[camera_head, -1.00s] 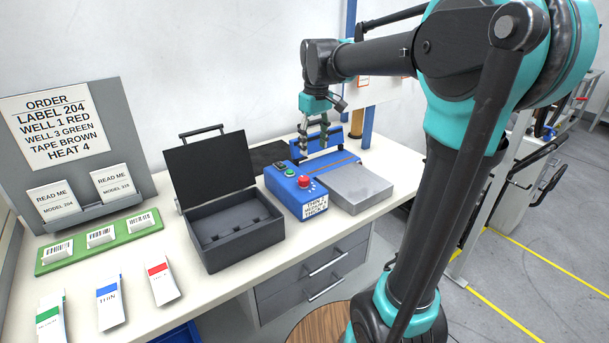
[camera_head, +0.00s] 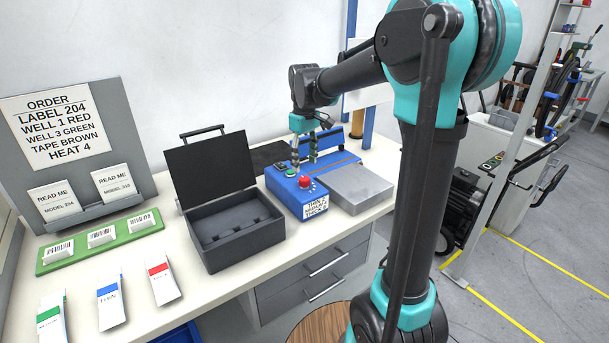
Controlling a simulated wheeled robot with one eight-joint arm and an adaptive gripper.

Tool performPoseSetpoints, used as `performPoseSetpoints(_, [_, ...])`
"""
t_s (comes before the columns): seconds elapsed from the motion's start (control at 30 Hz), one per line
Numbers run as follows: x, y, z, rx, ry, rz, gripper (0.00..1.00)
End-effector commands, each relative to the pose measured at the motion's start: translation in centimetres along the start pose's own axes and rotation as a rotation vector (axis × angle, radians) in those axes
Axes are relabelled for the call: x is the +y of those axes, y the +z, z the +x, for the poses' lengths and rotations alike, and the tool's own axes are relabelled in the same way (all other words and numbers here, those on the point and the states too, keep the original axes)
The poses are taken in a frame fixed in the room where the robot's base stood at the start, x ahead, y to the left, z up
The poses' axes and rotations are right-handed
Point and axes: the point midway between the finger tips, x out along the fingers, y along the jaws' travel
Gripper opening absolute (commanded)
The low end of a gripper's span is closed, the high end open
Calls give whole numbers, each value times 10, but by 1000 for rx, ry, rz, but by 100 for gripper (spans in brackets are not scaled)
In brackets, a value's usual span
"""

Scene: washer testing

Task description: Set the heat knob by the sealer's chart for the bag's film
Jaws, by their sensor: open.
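The sealer has a blue control box (camera_head: 285,194) with a red knob-like control (camera_head: 305,181) and a green button (camera_head: 291,172) on top. I cannot tell which control sets the heat, or its setting. The chart label (camera_head: 316,209) on its front shows lines for film thickness, with "THIN" on top; its numbers are too small to read surely. My gripper (camera_head: 304,160) is open, pointing down above the back of the control box, its fingers apart and empty. Three packets lie at front left: green (camera_head: 50,318), blue marked "THIN" (camera_head: 109,300) and red (camera_head: 162,276).
An order board (camera_head: 55,125) reads "HEAT 4". Two "READ ME" cards, a green tray (camera_head: 46,270) with white labelled blocks, and an open dark case (camera_head: 240,246) stand left of the sealer. A grey plate (camera_head: 362,190) lies right of the control box.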

Motion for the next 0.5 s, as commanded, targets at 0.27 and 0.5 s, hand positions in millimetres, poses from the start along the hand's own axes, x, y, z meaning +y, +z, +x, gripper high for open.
performPoseSetpoints(0.27, [0, -1, 43, 0, 0, 0, 53])
performPoseSetpoints(0.5, [0, 0, 55, 0, 0, 0, 53])
